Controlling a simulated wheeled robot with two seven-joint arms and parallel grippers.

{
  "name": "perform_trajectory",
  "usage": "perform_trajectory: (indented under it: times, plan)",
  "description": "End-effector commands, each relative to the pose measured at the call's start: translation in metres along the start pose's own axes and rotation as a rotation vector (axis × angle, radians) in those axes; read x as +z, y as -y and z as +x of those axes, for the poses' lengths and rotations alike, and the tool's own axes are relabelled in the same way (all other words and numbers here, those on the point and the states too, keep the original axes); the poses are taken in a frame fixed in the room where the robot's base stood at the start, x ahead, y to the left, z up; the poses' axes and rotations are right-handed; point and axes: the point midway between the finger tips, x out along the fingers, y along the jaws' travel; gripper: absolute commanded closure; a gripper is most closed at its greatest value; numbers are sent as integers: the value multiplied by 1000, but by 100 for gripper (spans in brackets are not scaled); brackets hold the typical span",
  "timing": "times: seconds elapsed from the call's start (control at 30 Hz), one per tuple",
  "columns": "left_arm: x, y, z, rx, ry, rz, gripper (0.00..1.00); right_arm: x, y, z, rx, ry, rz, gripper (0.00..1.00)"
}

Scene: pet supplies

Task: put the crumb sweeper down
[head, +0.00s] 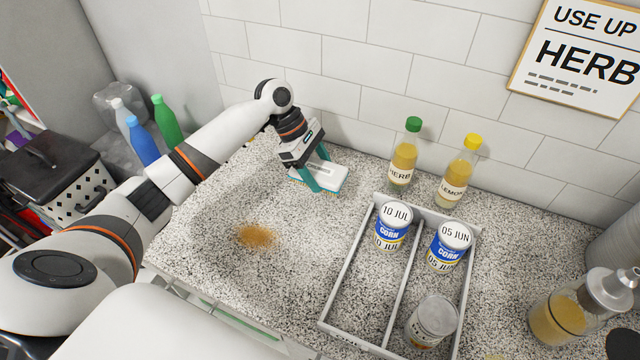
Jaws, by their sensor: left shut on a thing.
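The crumb sweeper (327,178) is a white block with a teal lower edge, at the back of the speckled counter near the tiled wall. My left gripper (313,177) reaches down over it with teal fingers and is shut on it. The sweeper is at or just above the counter top; I cannot tell whether it touches. A patch of brown crumbs (256,236) lies on the counter nearer to me, to the left. My right gripper is not in view.
A white divided tray (346,271) holds corn cans (391,226) and another can (432,322). A green-capped herb bottle (403,158) and yellow-capped lemon bottle (459,172) stand behind it. A glass dispenser (562,318) stands right. Counter around the crumbs is clear.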

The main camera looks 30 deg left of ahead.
Motion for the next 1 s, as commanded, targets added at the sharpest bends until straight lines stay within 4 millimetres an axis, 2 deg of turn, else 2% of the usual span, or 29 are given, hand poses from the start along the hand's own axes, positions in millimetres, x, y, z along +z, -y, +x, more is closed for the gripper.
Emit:
perform_trajectory:
  times: [0.2,0.3,0.87,0.9,1.0]
  plan:
    - [18,-1,31,3,-1,-3,60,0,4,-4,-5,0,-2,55]
    - [22,0,39,1,0,-2,60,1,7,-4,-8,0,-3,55]
    - [27,-1,48,2,0,-2,60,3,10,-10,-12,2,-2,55]
    - [28,-1,50,3,1,-2,37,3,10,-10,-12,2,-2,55]
    - [29,-2,51,5,3,-2,20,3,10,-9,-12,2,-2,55]
